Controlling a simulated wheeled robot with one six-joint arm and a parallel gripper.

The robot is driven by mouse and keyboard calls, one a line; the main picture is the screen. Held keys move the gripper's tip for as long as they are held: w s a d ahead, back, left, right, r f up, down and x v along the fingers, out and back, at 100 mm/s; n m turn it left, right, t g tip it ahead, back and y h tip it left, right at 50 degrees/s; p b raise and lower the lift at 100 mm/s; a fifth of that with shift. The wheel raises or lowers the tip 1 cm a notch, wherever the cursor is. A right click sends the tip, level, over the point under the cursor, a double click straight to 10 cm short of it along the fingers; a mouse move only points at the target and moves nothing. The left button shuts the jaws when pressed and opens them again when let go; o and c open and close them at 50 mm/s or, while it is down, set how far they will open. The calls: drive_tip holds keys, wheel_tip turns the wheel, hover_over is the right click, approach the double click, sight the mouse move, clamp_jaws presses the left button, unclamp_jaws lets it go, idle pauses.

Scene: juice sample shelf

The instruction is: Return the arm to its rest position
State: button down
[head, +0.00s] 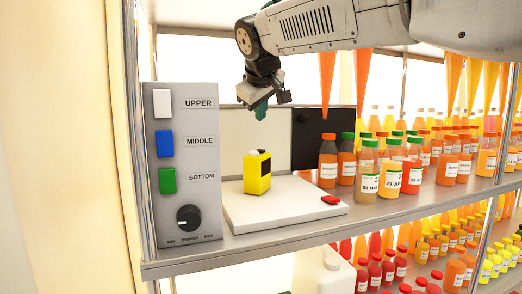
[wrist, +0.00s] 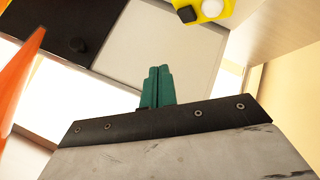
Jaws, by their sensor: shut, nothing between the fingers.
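My gripper (head: 261,110) hangs from the arm above the shelf, over the area behind the yellow device. Its green fingers are closed together with nothing between them, as the wrist view (wrist: 157,85) also shows. My arm reaches in from the upper right of the head view. The gripper is apart from the yellow device and from the bottles.
A yellow device (head: 257,173) stands on a white board (head: 290,209) with a red object (head: 330,200). A grey panel (head: 187,130) with buttons and a knob stands left. Several bottles (head: 390,179) crowd the right. A black panel (head: 309,139) stands behind.

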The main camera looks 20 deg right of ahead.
drive_tip(key=s+d+f+g, duration=0.1)
drive_tip(key=s+f, duration=0.3)
drive_tip(key=s, duration=0.1)
drive_tip(key=s+d+f+m+g, duration=0.1)
drive_tip(key=s+f, duration=0.2)
drive_tip(key=s, duration=0.3)
drive_tip(key=s+d+f+m+g, duration=0.1)
drive_tip(key=s+f, duration=0.3)
drive_tip(key=s, duration=0.1)
drive_tip(key=shift+s+d+f+y, duration=0.15)
drive_tip(key=shift+d+f+y, duration=0.15)
drive_tip(key=shift+d+y, duration=0.1)
drive_tip(key=s+f+m+g+y, duration=0.1)
drive_tip(key=s+f+m+g, duration=0.2)
drive_tip(key=s+f, duration=1.3)
drive_tip(key=s+g, duration=0.1)
drive_tip(key=s, duration=0.2)
drive_tip(key=shift+s+a+f+y, duration=0.15)
drive_tip(key=shift+s+f+y, duration=0.15)
drive_tip(key=shift+y, duration=0.1)
